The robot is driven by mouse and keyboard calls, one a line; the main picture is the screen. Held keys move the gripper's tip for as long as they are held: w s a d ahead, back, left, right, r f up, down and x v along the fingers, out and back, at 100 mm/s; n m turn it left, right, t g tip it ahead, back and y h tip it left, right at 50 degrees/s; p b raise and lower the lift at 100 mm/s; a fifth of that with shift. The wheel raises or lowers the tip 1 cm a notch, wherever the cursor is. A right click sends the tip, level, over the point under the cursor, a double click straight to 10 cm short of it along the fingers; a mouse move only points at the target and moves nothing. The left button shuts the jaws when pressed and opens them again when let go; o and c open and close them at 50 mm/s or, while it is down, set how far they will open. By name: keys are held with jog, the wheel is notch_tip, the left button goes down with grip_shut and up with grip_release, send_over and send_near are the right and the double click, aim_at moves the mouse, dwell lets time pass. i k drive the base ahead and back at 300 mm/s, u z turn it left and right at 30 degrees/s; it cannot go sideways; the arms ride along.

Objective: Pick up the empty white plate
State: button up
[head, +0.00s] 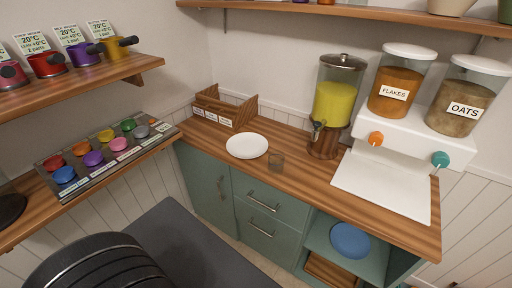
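The empty white plate (246,146) lies flat on the wooden counter (305,168), near its left end. Nothing rests on it. My gripper is not in this view. A black ribbed part at the bottom left looks like part of my own body.
A wooden box (224,107) stands behind the plate. A yellow drink dispenser (335,103) and a cereal dispenser (405,112) stand to the right. A blue plate (350,240) is on the open lower shelf. Wall shelves with pots (47,64) and coloured bowls (93,158) are at left.

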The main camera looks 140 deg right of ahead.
aim_at(247, 145)
jog(key=z, duration=4.15)
jog(key=k, duration=0.65)
jog(key=z, duration=0.85)
jog(key=i, duration=1.3)
jog(key=u, duration=2.15)
